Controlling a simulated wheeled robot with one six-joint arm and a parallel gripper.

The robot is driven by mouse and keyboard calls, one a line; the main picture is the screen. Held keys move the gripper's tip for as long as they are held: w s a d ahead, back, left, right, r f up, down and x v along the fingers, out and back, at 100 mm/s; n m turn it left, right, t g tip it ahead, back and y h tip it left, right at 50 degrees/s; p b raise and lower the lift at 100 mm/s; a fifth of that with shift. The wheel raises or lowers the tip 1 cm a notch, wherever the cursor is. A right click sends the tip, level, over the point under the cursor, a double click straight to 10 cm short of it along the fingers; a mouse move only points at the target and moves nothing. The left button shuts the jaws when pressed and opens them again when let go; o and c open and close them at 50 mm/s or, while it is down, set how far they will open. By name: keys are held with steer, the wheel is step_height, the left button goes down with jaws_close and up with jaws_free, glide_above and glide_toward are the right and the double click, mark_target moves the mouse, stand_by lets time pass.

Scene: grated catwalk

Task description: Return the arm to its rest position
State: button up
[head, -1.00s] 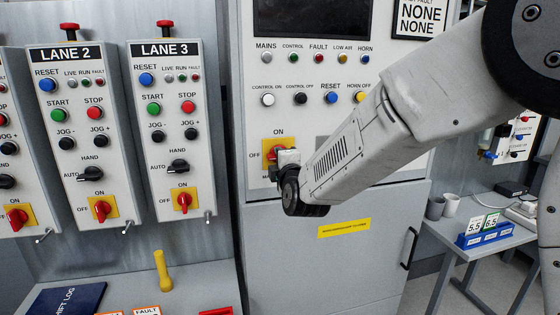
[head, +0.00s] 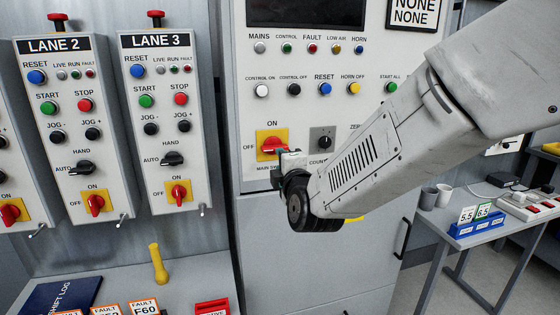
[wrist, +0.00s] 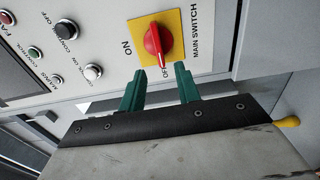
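My gripper (head: 284,152) is at the lower right of the main switch (head: 271,146) in the head view, close in front of the grey cabinet. In the wrist view its two green fingers (wrist: 159,70) stand apart with nothing between them. The red knob of the main switch (wrist: 155,45) sits on a yellow plate just beyond the fingertips, and its white mark points towards OFF. The fingers appear clear of the knob. My arm reaches in from the upper right, bent downward at the wrist.
The cabinet (head: 290,250) carries buttons, lamps and a black selector (head: 322,139) near my wrist. Lane 2 (head: 75,130) and Lane 3 (head: 165,120) boxes stand left, above a desk with a yellow torch (head: 158,263). A side table (head: 490,228) with mugs stands right.

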step_height(320, 180, down, 8)
steer(key=s+a+m+g, duration=0.1)
steer(key=s+m+g, duration=0.2)
steer(key=m+g, duration=0.15)
steer(key=s+d+f+m+g+h, duration=0.1)
steer(key=s+d+f+m+g, duration=0.4)
steer(key=s, duration=0.4)
steer(key=s+d+r+m+g+h, duration=0.1)
steer(key=s+d+r+m+g, duration=0.1)
steer(key=s+d+m, duration=0.2)
steer(key=s+d+r+m+g+h, duration=0.1)
steer(key=s+d+r+m+g, duration=0.1)
steer(key=s+d, duration=0.9)
steer(key=s+d+r+m+g+h, duration=0.2)
steer(key=s+d+r+m, duration=0.2)
steer(key=s, duration=0.5)
steer(key=shift+s+d+r+m+g, duration=0.35)
steer(key=shift+d+m, duration=0.6)
steer(key=shift+d, duration=0.85)
